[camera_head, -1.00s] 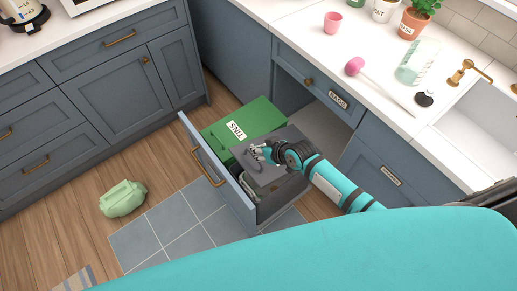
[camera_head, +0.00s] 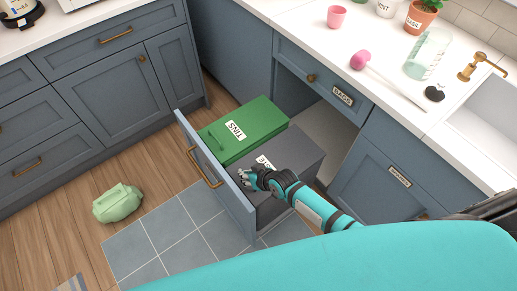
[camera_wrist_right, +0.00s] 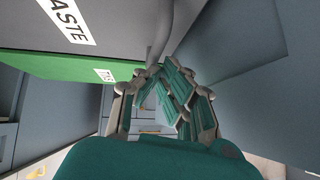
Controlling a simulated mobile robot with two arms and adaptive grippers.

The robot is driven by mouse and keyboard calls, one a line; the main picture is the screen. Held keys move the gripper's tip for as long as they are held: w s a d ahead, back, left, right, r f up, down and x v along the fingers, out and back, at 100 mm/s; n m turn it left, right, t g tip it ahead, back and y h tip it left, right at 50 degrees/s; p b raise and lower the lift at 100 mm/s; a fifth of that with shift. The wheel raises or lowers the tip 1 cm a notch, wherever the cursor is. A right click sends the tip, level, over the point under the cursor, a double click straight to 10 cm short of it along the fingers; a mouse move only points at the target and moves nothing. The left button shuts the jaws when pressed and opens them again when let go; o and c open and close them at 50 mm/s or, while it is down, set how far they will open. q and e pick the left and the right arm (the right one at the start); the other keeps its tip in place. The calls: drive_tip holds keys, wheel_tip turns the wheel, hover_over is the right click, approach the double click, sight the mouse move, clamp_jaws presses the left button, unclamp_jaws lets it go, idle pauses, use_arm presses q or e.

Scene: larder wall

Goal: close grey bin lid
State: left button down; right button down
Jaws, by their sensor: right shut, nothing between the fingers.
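The grey bin (camera_head: 262,213) stands in the pulled-out drawer, beside the green bin. Its grey lid (camera_head: 298,146) lies over its top and looks about level with the green lid; my gripper hides part of its front, so a small gap there cannot be ruled out. In the right wrist view, a grey surface with a white label ending in "ASTE" (camera_wrist_right: 70,18) and a grey handle (camera_wrist_right: 158,32) are close beyond my fingers. My right gripper (camera_head: 246,178) is shut and empty at the lid's front end, by the drawer front. My left gripper is not in view.
The green bin (camera_head: 245,128), labelled "TINS", has its lid down. The drawer front (camera_head: 213,172) with a brass handle stands out over the floor. A green bag (camera_head: 118,203) lies on the floor at left. The worktop (camera_head: 330,55) is above.

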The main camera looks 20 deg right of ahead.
drive_tip(key=s+r+p, duration=0.5)
drive_tip(key=s+r, duration=0.2)
drive_tip(key=r, duration=0.4)
drive_tip(key=s+d+f+g+h, duration=0.1)
drive_tip(key=s+d+f, duration=0.25)
drive_tip(key=f, duration=0.35)
drive_tip(key=s+d+f+m+g+h, duration=0.1)
drive_tip(key=s+d+f, duration=0.2)
drive_tip(key=s+f, duration=0.3)
drive_tip(key=s+d+f+g+h, duration=0.1)
drive_tip(key=s+d+f, duration=0.2)
drive_tip(key=f, duration=0.4)
drive_tip(key=s+d+f+g, duration=0.1)
drive_tip(key=s+f, duration=0.2)
drive_tip(key=s, duration=0.4)
drive_tip(key=s+d+f+g+h, duration=0.1)
drive_tip(key=s+f, duration=0.3)
drive_tip(key=s, duration=0.4)
drive_tip(key=s+d+f+g, duration=0.1)
drive_tip(key=s+d+f, duration=0.1)
drive_tip(key=s, duration=0.5)
drive_tip(key=shift+s+f+g, duration=0.25)
drive_tip(key=shift+f+g, duration=0.15)
drive_tip(key=shift+f, duration=0.5)
